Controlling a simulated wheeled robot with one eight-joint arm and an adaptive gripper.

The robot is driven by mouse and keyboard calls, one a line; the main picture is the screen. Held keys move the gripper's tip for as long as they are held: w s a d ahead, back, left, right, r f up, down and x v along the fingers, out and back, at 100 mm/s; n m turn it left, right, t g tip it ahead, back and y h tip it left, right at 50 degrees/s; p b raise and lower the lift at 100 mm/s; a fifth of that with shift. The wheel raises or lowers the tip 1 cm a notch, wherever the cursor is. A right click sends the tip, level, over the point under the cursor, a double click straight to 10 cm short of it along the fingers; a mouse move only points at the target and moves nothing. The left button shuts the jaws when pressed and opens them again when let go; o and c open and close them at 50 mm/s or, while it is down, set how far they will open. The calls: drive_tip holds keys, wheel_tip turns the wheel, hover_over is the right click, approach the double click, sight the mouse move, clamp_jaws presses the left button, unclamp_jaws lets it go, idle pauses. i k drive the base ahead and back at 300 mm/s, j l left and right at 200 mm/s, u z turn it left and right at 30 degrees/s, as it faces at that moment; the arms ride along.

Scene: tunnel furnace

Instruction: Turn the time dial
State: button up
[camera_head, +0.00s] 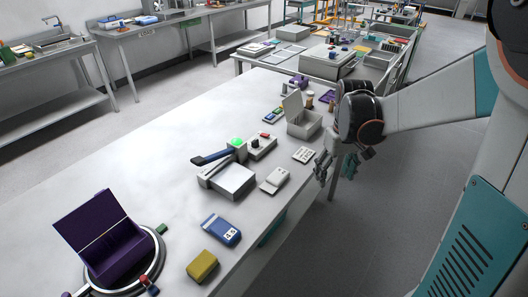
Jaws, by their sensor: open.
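A small grey control box (263,147) with a dark round knob on top stands mid-table, beside a glowing green dome (237,142). The knob may be the time dial, but it is too small to be sure. My gripper (324,170) hangs at the table's right edge, to the right of the box and apart from it. Its fingers are open, with nothing seen between them.
A white keypad (304,155) lies between the control box and my gripper. A grey box with a raised lid (304,128) stands behind. A flat grey device (235,180), a blue device (221,230), a yellow block (202,265) and an open purple box (116,252) stand nearer. The table's left side is clear.

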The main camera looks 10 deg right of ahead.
sight(255, 144)
drive_tip(key=i+l+u, duration=0.1)
drive_tip(key=i, duration=0.5)
drive_tip(key=i+l+u, duration=0.1)
drive_tip(key=i, duration=0.45)
